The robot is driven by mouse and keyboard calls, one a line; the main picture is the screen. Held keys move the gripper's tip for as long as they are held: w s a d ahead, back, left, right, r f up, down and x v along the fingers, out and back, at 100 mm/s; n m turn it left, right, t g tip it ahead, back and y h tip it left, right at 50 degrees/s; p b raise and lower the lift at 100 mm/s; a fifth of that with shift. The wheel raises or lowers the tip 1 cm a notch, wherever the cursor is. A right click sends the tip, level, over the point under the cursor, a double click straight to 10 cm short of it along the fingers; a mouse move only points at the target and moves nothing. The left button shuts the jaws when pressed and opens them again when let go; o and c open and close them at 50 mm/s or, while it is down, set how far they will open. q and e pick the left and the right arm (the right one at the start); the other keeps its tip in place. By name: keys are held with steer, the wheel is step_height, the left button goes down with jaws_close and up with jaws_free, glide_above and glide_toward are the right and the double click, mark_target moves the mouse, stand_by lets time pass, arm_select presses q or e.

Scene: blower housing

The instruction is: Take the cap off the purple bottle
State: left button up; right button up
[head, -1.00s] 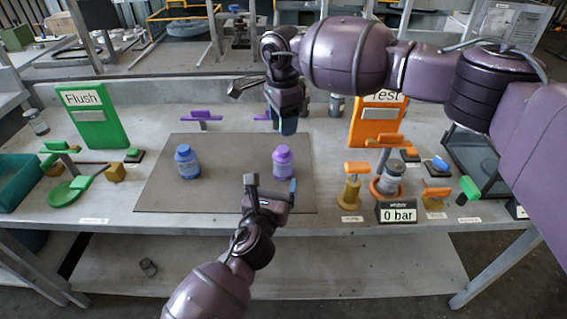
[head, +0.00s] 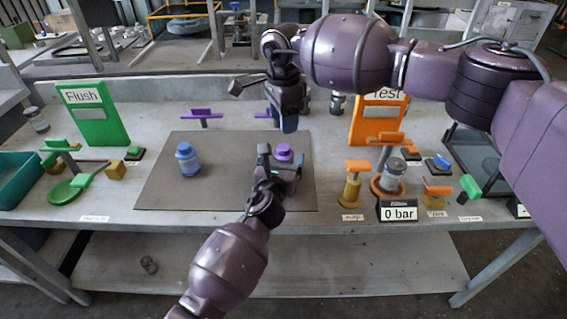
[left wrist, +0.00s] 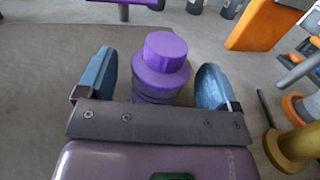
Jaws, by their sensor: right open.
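The purple bottle (left wrist: 160,80) stands upright on the grey mat, its purple cap (left wrist: 166,48) on top. In the head view its cap (head: 284,150) shows, while the lower body is hidden behind my left gripper (head: 281,163). In the left wrist view, the blue fingers of my left gripper (left wrist: 158,82) are open on either side of the bottle, with a gap on both sides. My right gripper (head: 262,98) is open and empty above the back of the mat, behind the purple bottle.
A blue bottle (head: 188,160) stands on the mat (head: 160,195) to the left. An orange Test panel (head: 365,128), valves and a 0 bar gauge (head: 397,211) stand at right. A green Flush panel (head: 95,122) stands at left.

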mark_target(284, 147)
arm_select(q)
steer(key=c, duration=1.2)
jaws_close()
arm_select(e)
steer(key=shift+c, duration=1.1)
steer(key=m, duration=1.2)
steer(key=shift+m, duration=0.4)
steer(key=m, duration=0.6)
steer(key=shift+m, duration=0.4)
steer(key=m, duration=1.3)
steer(key=shift+m, duration=0.3)
steer(key=m, duration=0.7)
steer(key=shift+f, duration=4.05)
steer(key=shift+c, duration=0.3)
